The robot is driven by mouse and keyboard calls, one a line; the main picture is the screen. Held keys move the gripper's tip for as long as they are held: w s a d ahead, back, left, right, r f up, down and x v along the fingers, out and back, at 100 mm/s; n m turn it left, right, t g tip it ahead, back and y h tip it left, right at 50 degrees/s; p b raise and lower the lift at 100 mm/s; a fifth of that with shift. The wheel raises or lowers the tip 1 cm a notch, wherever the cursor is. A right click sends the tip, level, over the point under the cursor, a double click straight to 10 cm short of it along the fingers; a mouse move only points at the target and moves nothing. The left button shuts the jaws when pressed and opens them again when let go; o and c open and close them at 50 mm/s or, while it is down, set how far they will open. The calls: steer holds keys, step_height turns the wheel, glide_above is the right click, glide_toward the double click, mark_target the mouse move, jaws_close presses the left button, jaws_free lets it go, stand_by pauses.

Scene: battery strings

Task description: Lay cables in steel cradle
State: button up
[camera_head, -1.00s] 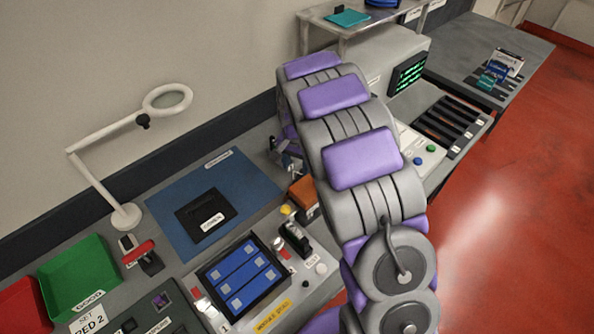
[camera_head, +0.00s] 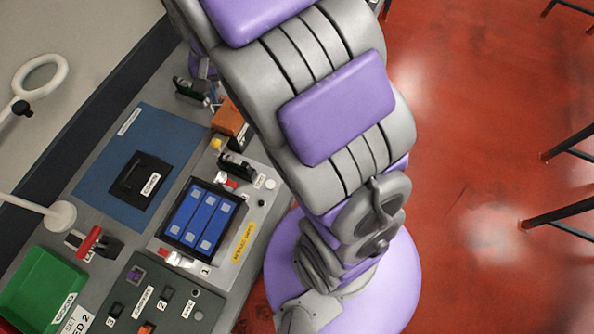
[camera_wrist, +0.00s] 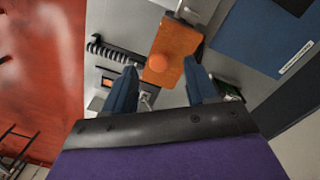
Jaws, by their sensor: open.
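My gripper (camera_wrist: 160,88) shows in the wrist view as two blue fingers spread apart with nothing held between them. Beyond the fingertips is an orange block (camera_wrist: 174,45) with a rounded orange knob on its face. The block also shows in the head view (camera_head: 229,117), left of my arm. A black ribbed, cable-like strip (camera_wrist: 112,50) lies left of the block in the wrist view. I cannot tell which item is the steel cradle. In the head view my arm hides most of the gripper.
A blue mat (camera_head: 112,190) bears a black tray (camera_head: 140,178). A battery pack with blue cells (camera_head: 202,219) sits nearer me. A green bin (camera_head: 44,287), a red-handled tool (camera_head: 92,241) and a lamp base (camera_head: 60,216) stand at left. Red floor lies right of the bench.

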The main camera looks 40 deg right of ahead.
steer(key=s+r+n, duration=0.1)
steer(key=s+n, duration=0.1)
steer(key=s, duration=1.1)
steer(key=s+r+n+g, duration=0.1)
steer(key=s+r+n, duration=0.1)
steer(key=s, duration=1.2)
steer(key=shift+d+r+n, duration=0.15)
steer(key=shift+r+n, duration=0.15)
steer(key=shift+n, duration=0.3)
steer(key=shift+o, duration=0.4)
steer(key=shift+s, duration=0.3)
steer(key=m+t+p, duration=0.2)
steer(key=m, duration=0.5)
glide_above(216, 111)
steer(key=s, duration=0.2)
steer(key=f, duration=1.8)
steer(key=shift+w+f, duration=0.2)
steer(key=shift+f, duration=0.2)
steer(key=f, duration=0.1)
steer(key=f+b, duration=0.1)
steer(key=f, duration=0.3)
steer(key=shift+w+f+b, duration=0.1)
steer(key=shift+w+b, duration=0.2)
steer(key=shift+w, duration=0.1)
steer(key=shift+c, duration=0.4)
